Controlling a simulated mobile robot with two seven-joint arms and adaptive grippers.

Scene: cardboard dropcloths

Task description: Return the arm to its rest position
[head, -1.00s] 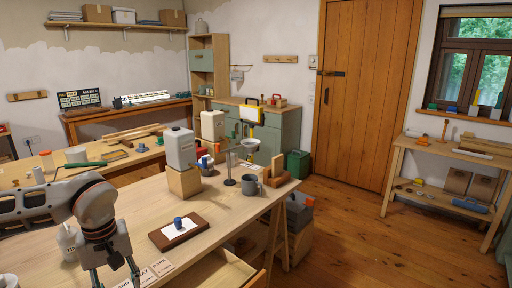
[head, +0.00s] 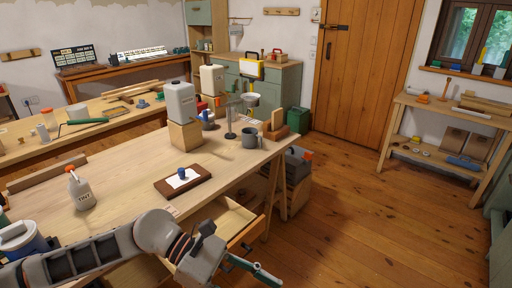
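My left arm (head: 90,262) comes in from the lower left and runs along the near edge of the workbench. My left gripper (head: 258,273) is at the bottom centre, in front of the open drawer and over the floor side of the bench. It is seen from the side, and its fingers overlap, so its opening is unclear. I see nothing held in it. My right gripper is not in view.
The workbench (head: 120,180) carries a white bottle (head: 82,190), a dark-framed board (head: 200,184) with a blue knob, a canister (head: 180,101) on a wooden block, and a grey mug (head: 249,138). A drawer (head: 228,222) stands open near the gripper. The floor (head: 345,215) at right is clear.

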